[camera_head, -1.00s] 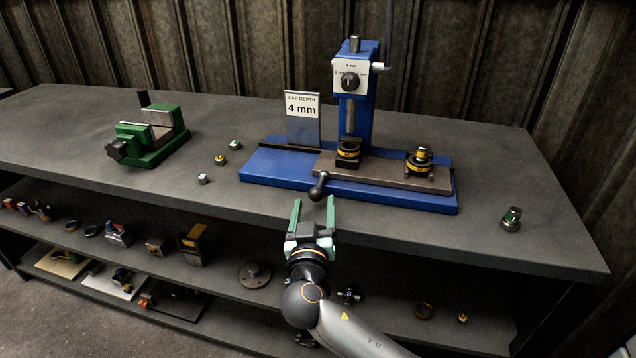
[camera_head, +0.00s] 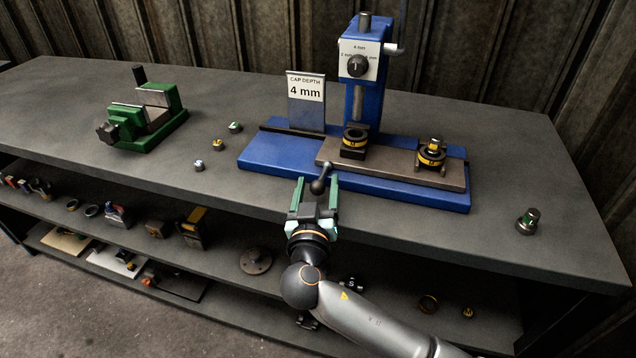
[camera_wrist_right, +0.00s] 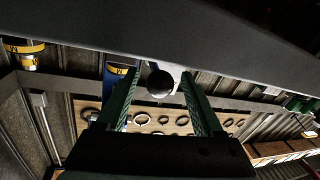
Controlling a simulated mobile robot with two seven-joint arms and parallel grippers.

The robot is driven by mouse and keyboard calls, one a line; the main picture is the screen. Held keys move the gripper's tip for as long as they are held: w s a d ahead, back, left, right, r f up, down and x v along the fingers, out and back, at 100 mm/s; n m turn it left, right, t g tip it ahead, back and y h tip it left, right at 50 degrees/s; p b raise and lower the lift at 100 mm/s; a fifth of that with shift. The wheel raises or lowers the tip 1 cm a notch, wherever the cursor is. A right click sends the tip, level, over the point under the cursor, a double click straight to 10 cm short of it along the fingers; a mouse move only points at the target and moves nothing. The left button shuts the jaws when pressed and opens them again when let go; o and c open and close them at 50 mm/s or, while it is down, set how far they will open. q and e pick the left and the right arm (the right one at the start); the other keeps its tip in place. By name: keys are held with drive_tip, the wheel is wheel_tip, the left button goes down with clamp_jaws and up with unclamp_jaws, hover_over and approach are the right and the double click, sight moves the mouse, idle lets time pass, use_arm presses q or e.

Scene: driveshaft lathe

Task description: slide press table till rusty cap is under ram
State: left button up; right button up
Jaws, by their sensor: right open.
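The blue press (camera_head: 362,80) stands on the bench with its ram (camera_head: 357,104) pointing down. Its brown sliding table (camera_head: 390,172) carries two black-and-yellow holders. The left holder (camera_head: 354,143) is under the ram; I see no cap clearly on it. The right holder (camera_head: 431,158) bears a small brassy-brown cap (camera_head: 433,145), to the right of the ram; rust is too small to confirm. A lever with a black ball knob (camera_head: 318,187) sticks out at the table's front left. My right gripper (camera_head: 314,190) is open, its fingers either side of the knob (camera_wrist_right: 160,82), without visible grip. My left gripper is out of view.
A green vise (camera_head: 145,115) and several small caps sit to the left. Another capped part (camera_head: 528,221) stands at right. The bench front edge lies under my right arm.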

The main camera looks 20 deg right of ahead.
clamp_jaws()
idle(0.5)
idle(0.8)
